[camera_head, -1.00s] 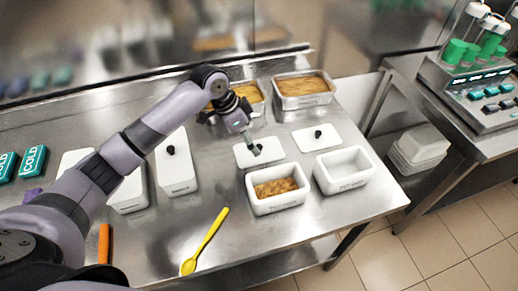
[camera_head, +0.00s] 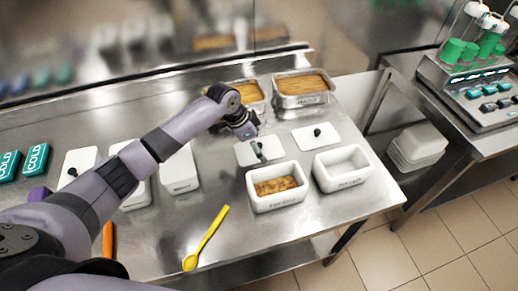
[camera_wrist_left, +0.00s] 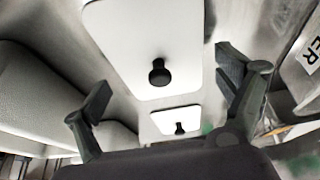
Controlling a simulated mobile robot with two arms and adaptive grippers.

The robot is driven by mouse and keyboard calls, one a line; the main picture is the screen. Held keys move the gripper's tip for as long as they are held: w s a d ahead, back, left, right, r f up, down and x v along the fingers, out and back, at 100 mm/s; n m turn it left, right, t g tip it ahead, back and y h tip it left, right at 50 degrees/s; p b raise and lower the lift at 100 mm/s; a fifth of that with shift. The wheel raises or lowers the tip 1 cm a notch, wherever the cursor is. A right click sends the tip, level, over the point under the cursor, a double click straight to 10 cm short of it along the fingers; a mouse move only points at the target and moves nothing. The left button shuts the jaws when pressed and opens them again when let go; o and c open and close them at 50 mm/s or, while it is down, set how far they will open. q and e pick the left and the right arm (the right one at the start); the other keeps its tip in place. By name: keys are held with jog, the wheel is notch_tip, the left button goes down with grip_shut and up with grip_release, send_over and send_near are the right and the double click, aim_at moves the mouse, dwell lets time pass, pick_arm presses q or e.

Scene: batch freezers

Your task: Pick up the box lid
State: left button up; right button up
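A flat white lid with a black knob (camera_head: 243,155) lies on the steel table behind the filled white box, partly hidden by my left gripper (camera_head: 258,151). A second white lid with a black knob (camera_head: 316,137) lies to its right, behind the empty white box. In the left wrist view a large white lid (camera_wrist_left: 137,40) with its black knob lies ahead, and a smaller-looking lid (camera_wrist_left: 170,118) shows below it. My left gripper (camera_wrist_left: 165,88) is open there, its fingers apart on either side of the large lid's knob, with nothing held. My right gripper is not in view.
The filled white box (camera_head: 262,204) and empty white box (camera_head: 347,183) stand in front of the lids. Metal trays (camera_head: 303,101) of food stand behind. Closed white boxes (camera_head: 180,182) are at left. A yellow spoon (camera_head: 206,240) lies near the front edge.

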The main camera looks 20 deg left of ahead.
pick_arm(q)
jog(key=shift+s+f, duration=0.1)
jog(key=shift+s, duration=0.05)
jog(key=c, duration=2)
grip_shut()
